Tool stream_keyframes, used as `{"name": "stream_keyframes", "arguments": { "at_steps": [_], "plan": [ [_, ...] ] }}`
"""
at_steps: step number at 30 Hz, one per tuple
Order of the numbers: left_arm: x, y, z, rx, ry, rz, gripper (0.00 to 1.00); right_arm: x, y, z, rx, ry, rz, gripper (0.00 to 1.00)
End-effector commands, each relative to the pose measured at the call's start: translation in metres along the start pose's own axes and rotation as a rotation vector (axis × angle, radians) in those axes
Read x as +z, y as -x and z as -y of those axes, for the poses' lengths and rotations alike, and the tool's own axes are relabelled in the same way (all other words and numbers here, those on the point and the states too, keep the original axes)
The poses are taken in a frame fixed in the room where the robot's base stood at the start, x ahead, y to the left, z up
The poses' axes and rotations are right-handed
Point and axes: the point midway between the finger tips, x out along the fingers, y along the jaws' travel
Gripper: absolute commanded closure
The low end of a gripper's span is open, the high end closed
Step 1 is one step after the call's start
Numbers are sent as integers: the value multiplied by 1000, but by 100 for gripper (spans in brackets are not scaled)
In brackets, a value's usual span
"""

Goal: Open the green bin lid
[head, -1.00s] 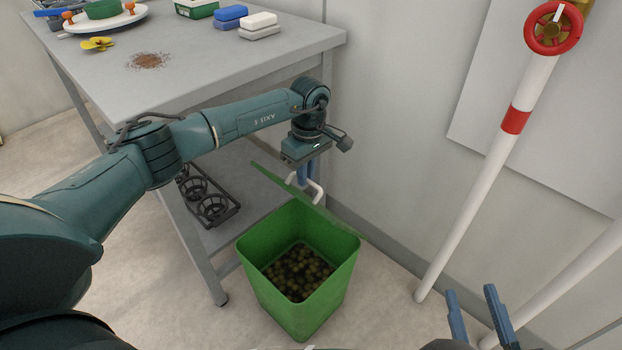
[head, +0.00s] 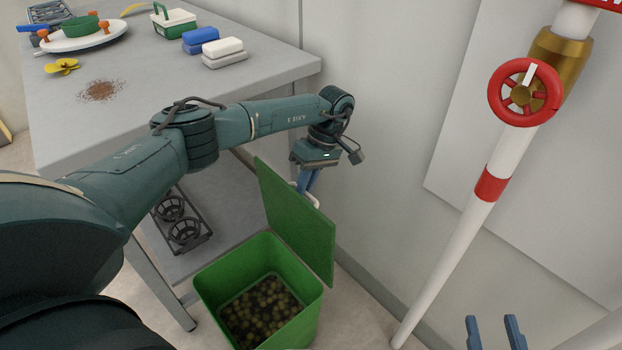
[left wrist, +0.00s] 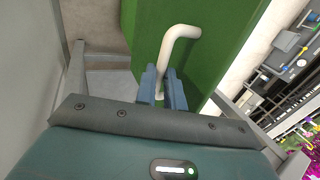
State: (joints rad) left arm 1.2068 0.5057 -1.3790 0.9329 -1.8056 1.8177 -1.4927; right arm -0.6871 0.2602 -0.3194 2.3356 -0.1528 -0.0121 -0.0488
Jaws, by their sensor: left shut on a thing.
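The green bin (head: 262,290) stands on the floor beside the table, with brown-green lumps inside. Its green lid (head: 296,222) is raised and stands steeply at the bin's far side, so the bin's mouth is uncovered. My left gripper (head: 306,184) is behind the lid's upper part, its blue fingers partly hidden by the lid. In the left wrist view, the left gripper (left wrist: 163,92) is shut on the lid's white handle (left wrist: 177,38). My right gripper (head: 494,333) shows at the lower right, its two blue fingers apart and empty.
A grey table (head: 150,70) stands left of the bin, with a black rack (head: 182,222) on its lower shelf. A white pipe (head: 450,245) with a red valve wheel (head: 525,92) rises to the right. The wall is close behind the bin.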

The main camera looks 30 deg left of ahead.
Motion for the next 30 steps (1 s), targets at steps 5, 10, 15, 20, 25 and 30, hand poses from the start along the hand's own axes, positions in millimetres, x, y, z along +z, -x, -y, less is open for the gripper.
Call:
{"name": "stream_keyframes", "arguments": {
  "at_steps": [5, 10, 15, 20, 25, 30],
  "plan": [
    [4, -13, 2, -37, -8, 5, 100, -1, 0, 0, 1, -2, -3, 64],
    [4, -14, 3, -43, -9, 5, 100, -2, 0, 0, 1, -2, -4, 64],
    [4, -14, 3, -43, -9, 5, 100, -2, 0, 0, 1, -3, -4, 64],
    [4, -14, 3, -43, -9, 4, 84, -1, 0, 0, 1, -3, -3, 64],
    [3, -11, 3, -40, -6, 3, 70, 0, 0, 1, 0, -4, 1, 64],
    [2, -10, 4, -39, -4, 3, 67, 0, 0, 1, -1, -4, 2, 64]
  ]
}}
